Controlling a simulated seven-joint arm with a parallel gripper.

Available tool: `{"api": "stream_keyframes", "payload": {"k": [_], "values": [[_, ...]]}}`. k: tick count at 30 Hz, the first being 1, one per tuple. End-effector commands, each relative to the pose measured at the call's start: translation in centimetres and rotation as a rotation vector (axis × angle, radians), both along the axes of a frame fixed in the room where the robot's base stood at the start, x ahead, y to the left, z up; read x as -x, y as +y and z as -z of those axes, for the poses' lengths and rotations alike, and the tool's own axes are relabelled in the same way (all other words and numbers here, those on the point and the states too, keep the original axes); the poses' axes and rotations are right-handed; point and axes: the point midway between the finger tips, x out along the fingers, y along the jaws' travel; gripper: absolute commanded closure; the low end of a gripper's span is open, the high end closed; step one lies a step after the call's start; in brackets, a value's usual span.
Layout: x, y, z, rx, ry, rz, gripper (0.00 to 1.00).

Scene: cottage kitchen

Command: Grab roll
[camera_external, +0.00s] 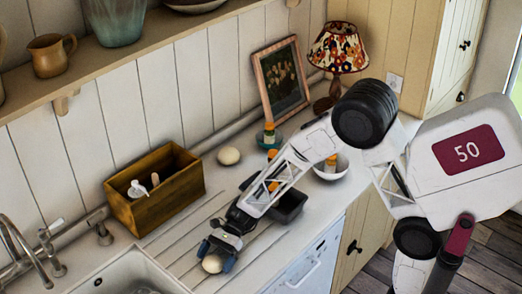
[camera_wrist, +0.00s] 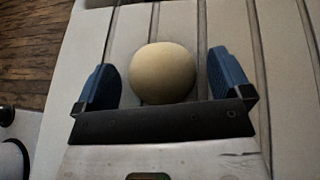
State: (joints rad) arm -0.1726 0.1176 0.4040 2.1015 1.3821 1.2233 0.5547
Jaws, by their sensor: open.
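A round, pale tan roll (camera_wrist: 162,72) lies on the counter between the two blue fingers of my gripper (camera_wrist: 160,82) in the wrist view. Gaps show between the roll and both fingers, wider on the right, so the fingers are open around it. In the external view my gripper (camera_external: 216,256) is low over the grooved counter, with the roll (camera_external: 212,263) at its fingertips near the sink.
A wooden box (camera_external: 155,195) with white items stands left of my arm. The sink (camera_external: 125,275) is at the lower left. A dark tray (camera_external: 289,207) and a white bowl (camera_external: 331,168) stand by my forearm. A framed picture (camera_external: 281,85) and a lamp (camera_external: 338,48) are behind.

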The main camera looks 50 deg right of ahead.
Motion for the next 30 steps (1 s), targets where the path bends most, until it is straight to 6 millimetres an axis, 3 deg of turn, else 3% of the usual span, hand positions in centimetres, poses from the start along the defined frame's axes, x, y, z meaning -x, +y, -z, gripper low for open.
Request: {"api": "stream_keyframes", "payload": {"k": [19, 20, 27, 30], "values": [[0.06, 0.37, 0.16, 0.000, 0.001, 0.001, 0.04], [0.06, 0.37, 0.16, 0.000, 0.001, 0.001, 0.05], [0.06, 0.37, 0.14, 0.000, 0.001, 0.001, 0.41], [0.06, 0.37, 0.14, 0.000, 0.001, 0.001, 0.41]]}}
